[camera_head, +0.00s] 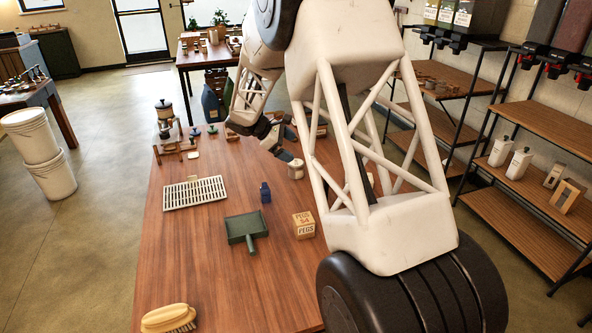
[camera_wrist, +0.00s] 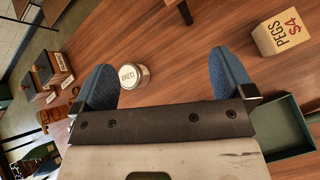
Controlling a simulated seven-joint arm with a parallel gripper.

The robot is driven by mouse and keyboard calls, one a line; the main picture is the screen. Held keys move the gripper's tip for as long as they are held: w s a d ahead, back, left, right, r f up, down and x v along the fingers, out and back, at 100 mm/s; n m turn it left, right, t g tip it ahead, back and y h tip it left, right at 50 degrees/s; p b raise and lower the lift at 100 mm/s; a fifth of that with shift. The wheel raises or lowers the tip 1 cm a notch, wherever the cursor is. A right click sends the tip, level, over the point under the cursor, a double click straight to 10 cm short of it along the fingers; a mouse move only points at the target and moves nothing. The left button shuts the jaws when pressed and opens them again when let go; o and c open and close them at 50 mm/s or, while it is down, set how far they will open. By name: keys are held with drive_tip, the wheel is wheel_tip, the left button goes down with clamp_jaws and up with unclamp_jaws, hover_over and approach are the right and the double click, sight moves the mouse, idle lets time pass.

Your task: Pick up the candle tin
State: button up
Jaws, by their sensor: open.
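The candle tin is a small, pale round tin with a labelled light lid, standing on the wooden table. In the wrist view the candle tin (camera_wrist: 133,77) lies between my two blue fingers, close to the left one. In the head view the candle tin (camera_head: 296,169) shows just below my gripper (camera_head: 279,142), whose fingers are partly hidden there by my arm. My gripper in the wrist view (camera_wrist: 161,60) is open with nothing held. I cannot tell the exact height of the fingers above the tin.
A pegs box (camera_head: 304,225), a green dustpan (camera_head: 247,229), a blue bottle (camera_head: 265,192) and a white grate (camera_head: 195,193) are on the table (camera_head: 175,258). A brush (camera_head: 169,319) lies at the near edge. Small labelled boxes (camera_wrist: 50,72) stand left of my fingers in the wrist view.

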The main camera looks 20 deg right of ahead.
sight(296, 167)
drive_tip(key=w+f+n+h, duration=0.1)
drive_tip(key=w+f, duration=0.3)
drive_tip(key=f, duration=0.1)
drive_tip(key=w+f+n+h, duration=0.1)
drive_tip(key=w+f+n, duration=0.1)
drive_tip(key=w+f, duration=0.3)
drive_tip(key=w+f+n+h, duration=0.1)
drive_tip(key=w+f, duration=0.4)
drive_tip(key=f, duration=0.1)
drive_tip(key=shift+w+f+n+t+h, duration=0.1)
drive_tip(key=shift+w+n+t+h, duration=0.2)
drive_tip(key=shift+n+t, duration=0.1)
drive_tip(key=shift+s+d, duration=0.1)
drive_tip(key=shift+x, duration=1.2)
drive_tip(key=shift+d+f, duration=0.1)
drive_tip(key=shift+d, duration=0.05)
drive_tip(key=shift+x, duration=2.4)
drive_tip(key=c, duration=1)
